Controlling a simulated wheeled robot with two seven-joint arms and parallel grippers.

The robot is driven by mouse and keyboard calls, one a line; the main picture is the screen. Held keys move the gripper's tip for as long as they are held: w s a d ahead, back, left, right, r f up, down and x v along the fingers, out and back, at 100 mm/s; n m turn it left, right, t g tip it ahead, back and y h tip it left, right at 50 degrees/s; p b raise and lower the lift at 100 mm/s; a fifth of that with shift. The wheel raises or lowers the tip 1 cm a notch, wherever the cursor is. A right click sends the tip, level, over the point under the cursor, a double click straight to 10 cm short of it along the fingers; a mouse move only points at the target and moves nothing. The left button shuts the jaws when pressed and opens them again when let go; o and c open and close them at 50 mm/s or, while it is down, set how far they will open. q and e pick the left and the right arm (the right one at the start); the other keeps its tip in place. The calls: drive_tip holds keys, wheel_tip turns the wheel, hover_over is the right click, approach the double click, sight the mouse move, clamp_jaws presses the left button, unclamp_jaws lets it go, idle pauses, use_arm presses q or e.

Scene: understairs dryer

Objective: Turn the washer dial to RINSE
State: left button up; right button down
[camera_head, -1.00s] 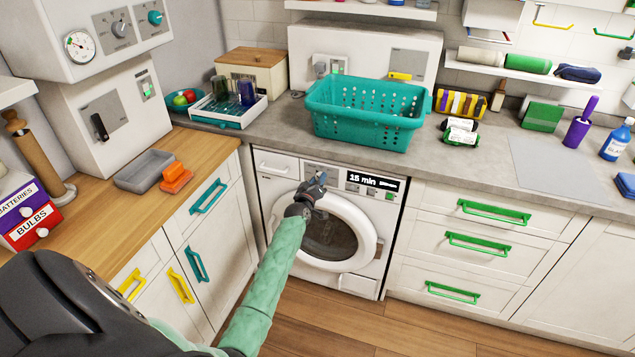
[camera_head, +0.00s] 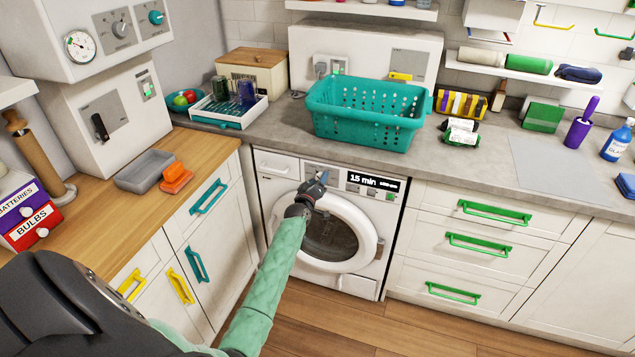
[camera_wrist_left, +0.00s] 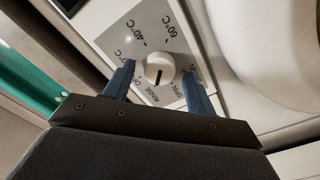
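The washer (camera_head: 352,268) stands under the counter with its round door shut. Its dial (camera_wrist_left: 160,68) shows in the left wrist view as a white knob on a grey plate; in the head view my gripper covers it. The dark pointer line on the knob points down in the picture, towards the RINSE label (camera_wrist_left: 149,88), but exact alignment is hard to tell. My left gripper (camera_head: 320,180) is at the washer's front panel. Its two blue fingers are open, one on each side of the knob, with visible gaps. My right gripper is out of view.
The washer display (camera_head: 372,182) reads 15 min, right of my gripper. A teal basket (camera_head: 366,132) stands on the counter above. Drawers with green handles (camera_head: 478,243) are to the right, and a wooden counter (camera_head: 108,226) is to the left. The floor in front is clear.

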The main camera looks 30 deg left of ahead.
use_arm(q)
drive_tip(key=shift+s, duration=0.1)
drive_tip(key=b+v, duration=0.1)
drive_tip(key=v, duration=0.6)
drive_tip(key=shift+s, duration=0.3)
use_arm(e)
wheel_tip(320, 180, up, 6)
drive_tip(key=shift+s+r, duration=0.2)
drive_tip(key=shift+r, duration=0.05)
